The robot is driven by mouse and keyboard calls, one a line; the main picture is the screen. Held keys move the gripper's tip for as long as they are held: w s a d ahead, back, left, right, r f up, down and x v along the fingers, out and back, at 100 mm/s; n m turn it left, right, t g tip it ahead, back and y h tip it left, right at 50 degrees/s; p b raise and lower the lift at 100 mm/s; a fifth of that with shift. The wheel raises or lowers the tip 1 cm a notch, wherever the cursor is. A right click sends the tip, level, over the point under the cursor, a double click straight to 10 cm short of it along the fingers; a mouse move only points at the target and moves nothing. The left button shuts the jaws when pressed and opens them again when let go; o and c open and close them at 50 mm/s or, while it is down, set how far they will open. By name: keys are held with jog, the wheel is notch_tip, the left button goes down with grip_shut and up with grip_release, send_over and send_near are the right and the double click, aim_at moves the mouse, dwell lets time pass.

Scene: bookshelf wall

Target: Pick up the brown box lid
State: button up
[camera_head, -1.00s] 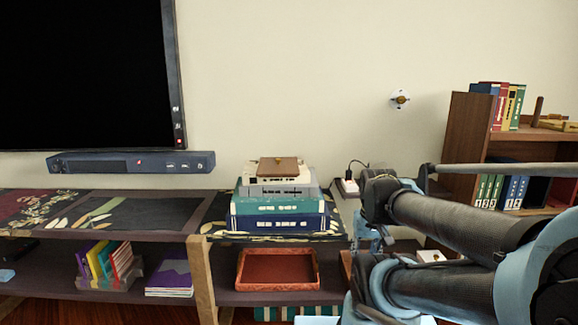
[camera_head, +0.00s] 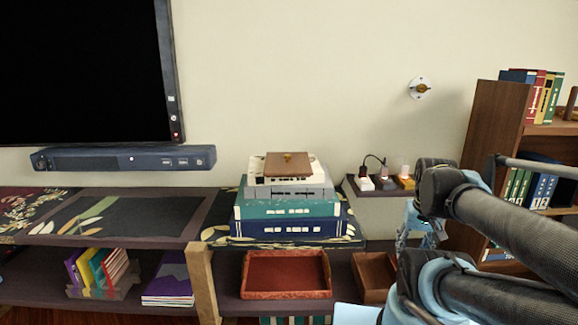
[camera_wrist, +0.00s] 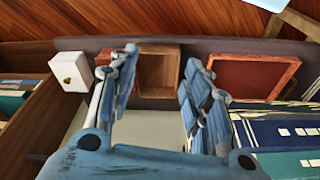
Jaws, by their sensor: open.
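A flat brown lid (camera_head: 288,166) with a small dark knob lies on top of a stack of boxes. The stack has a white and a grey box above a teal box (camera_head: 287,208) and a dark blue box (camera_head: 290,228). An open brown wooden box (camera_head: 375,275) stands on the lower shelf, right of a red-brown tray (camera_head: 285,275). My gripper (camera_wrist: 162,62) is open and empty in the wrist view, its two blue fingers apart with the open wooden box (camera_wrist: 158,75) beyond them. The lid is not visible in the wrist view. In the head view my gripper is to the right of the stack.
Plugs and a power strip (camera_head: 382,184) sit on a ledge right of the stack. A tall bookcase (camera_head: 490,125) stands at the right. A soundbar (camera_head: 125,159) and a screen (camera_head: 85,70) hang at the left.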

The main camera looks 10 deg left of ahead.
jog(key=w+a+r+m, duration=0.5)
jog(key=w+r, duration=0.3)
jog(key=r, duration=0.3)
notch_tip(320, 180, up, 23)
jog(key=m+g+y, duration=0.2)
jog(key=m+y, duration=0.1)
jog(key=m, duration=1.2)
send_over(288, 155)
jog(key=s+d, duration=0.1)
jog(key=d, duration=0.4)
jog(key=x, duration=1.7)
jog(key=shift+w+a+f, duration=0.1)
jog(key=shift+w+a, duration=0.1)
jog(key=shift+w, duration=0.1)
grip_shut()
